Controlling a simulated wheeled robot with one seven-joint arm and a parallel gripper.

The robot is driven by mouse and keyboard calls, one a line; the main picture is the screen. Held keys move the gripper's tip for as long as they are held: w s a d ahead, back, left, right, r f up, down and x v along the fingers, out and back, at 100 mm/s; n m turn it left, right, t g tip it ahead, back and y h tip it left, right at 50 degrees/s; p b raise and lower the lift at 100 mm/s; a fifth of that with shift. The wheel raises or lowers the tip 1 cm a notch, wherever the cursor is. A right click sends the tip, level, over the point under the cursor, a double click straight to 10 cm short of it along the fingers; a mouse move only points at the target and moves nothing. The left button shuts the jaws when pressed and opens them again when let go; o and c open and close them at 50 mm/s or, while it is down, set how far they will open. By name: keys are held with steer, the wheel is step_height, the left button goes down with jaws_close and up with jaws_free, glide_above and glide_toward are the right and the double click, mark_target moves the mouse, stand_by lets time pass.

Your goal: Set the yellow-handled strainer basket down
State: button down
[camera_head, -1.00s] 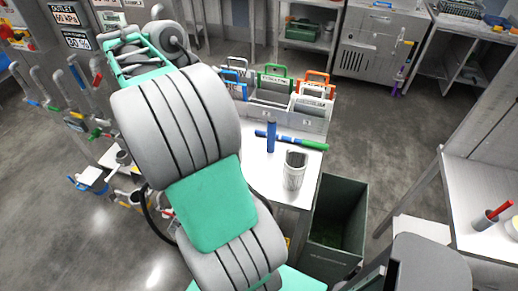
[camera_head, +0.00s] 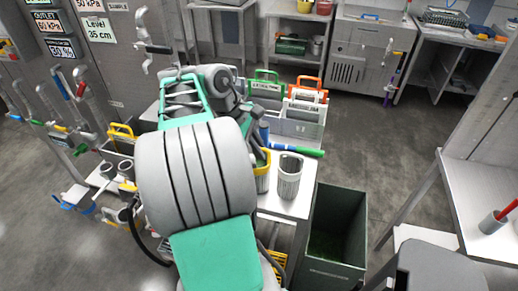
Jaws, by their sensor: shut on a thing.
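My gripper (camera_head: 258,148) shows only in part, dark and largely hidden behind my own arm. It is shut on the yellow-handled strainer basket (camera_head: 262,183), a small grey and yellow vessel just right of my arm. Its left side and most of its handle are hidden. The basket appears over the white worktop (camera_head: 287,208), close to the left of a grey perforated can (camera_head: 289,178). I cannot tell whether its bottom touches the worktop.
A blue upright cylinder (camera_head: 264,132) and a green-ended rod (camera_head: 308,152) are behind the can. Farther back stands a rack with green-handled (camera_head: 267,82) and orange-handled (camera_head: 308,92) holders. A dark green bin (camera_head: 338,225) stands right of the worktop. A yellow-handled container (camera_head: 120,133) is at left.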

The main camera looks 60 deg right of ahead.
steer(key=shift+f, duration=0.15)
steer(key=c, duration=1.5)
jaws_free()
steer(key=p+v, duration=0.5)
steer(key=v, duration=0.7)
steer(key=w+a+t+h, duration=0.1)
steer(key=w+a+t, duration=0.1)
steer(key=w+a, duration=0.4)
steer(key=w+a+f+t, duration=0.2)
steer(key=w+a+t, duration=0.2)
steer(key=w+a, duration=0.5)
steer(key=s+a+f+y, duration=0.1)
steer(key=a, duration=0.5)
steer(key=a+f+t+y, duration=0.1)
steer(key=a, duration=0.6)
steer(key=s+a+f+m+t+y, duration=0.1)
steer(key=a, duration=0.5)
steer(key=shift+s+a+f+y, duration=0.3)
steer(key=shift+s+a+y, duration=0.05)
steer(key=shift+y, duration=0.05)
